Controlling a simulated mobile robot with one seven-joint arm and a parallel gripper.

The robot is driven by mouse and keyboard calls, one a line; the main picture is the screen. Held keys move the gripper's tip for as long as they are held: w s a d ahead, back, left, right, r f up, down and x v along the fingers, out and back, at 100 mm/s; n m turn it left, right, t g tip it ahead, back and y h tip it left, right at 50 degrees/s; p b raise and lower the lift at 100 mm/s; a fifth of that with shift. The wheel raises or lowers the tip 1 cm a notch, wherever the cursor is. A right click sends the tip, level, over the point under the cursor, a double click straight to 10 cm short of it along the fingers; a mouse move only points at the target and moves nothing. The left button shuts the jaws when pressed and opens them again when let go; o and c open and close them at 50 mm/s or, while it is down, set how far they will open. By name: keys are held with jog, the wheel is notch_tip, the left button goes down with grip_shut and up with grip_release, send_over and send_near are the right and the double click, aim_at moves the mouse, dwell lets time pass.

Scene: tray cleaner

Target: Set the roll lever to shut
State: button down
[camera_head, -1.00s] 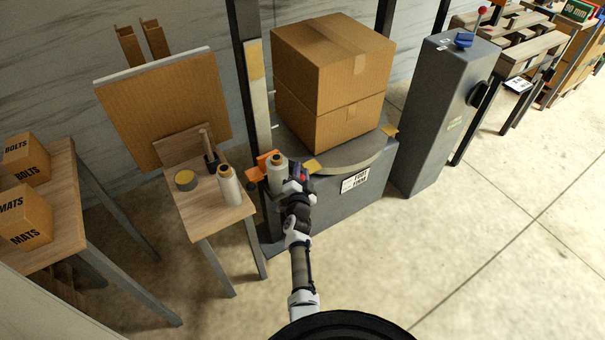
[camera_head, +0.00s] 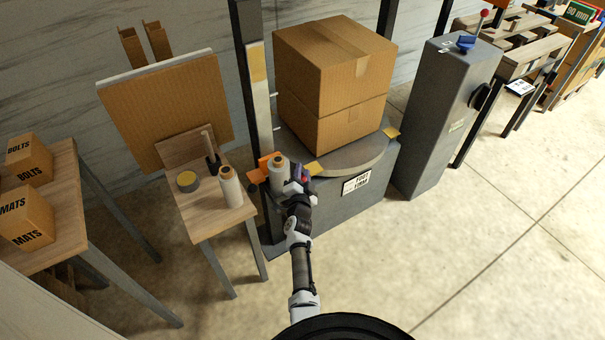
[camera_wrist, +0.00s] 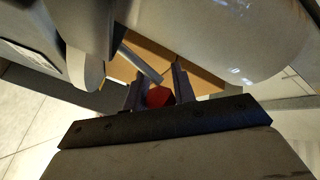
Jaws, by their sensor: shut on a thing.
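The roll lever shows in the wrist view as a thin grey rod (camera_wrist: 141,63) ending in a red knob (camera_wrist: 159,97). My gripper (camera_wrist: 158,88) has its two dark fingers on either side of the red knob and is shut on it. In the head view my gripper (camera_head: 301,180) is just right of the film roll (camera_head: 279,175) on its orange carriage (camera_head: 262,163). The lever is mostly hidden there behind my gripper. The pale roll also fills the upper right of the wrist view (camera_wrist: 225,45), close beside the lever.
Two stacked cartons (camera_head: 335,70) stand on a round turntable (camera_head: 350,160) behind my gripper. A dark mast (camera_head: 251,110) rises behind the roll. A small table (camera_head: 205,205) with another roll (camera_head: 230,187) and tape (camera_head: 188,181) stands left. A grey cabinet (camera_head: 440,120) stands right. Front-right floor is clear.

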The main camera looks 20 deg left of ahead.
jog(key=shift+s+a+f, duration=0.25)
jog(key=shift+a+f, duration=0.05)
jog(key=shift+f, duration=0.1)
jog(key=c, duration=1.4)
grip_release()
jog(key=shift+o, duration=1.2)
jog(key=shift+w+d+r, duration=0.1)
jog(key=shift+r, duration=0.05)
jog(key=shift+d, duration=0.1)
jog(key=shift+p+v, duration=1)
jog(key=shift+v, duration=5.85)
jog(key=shift+c, duration=0.4)
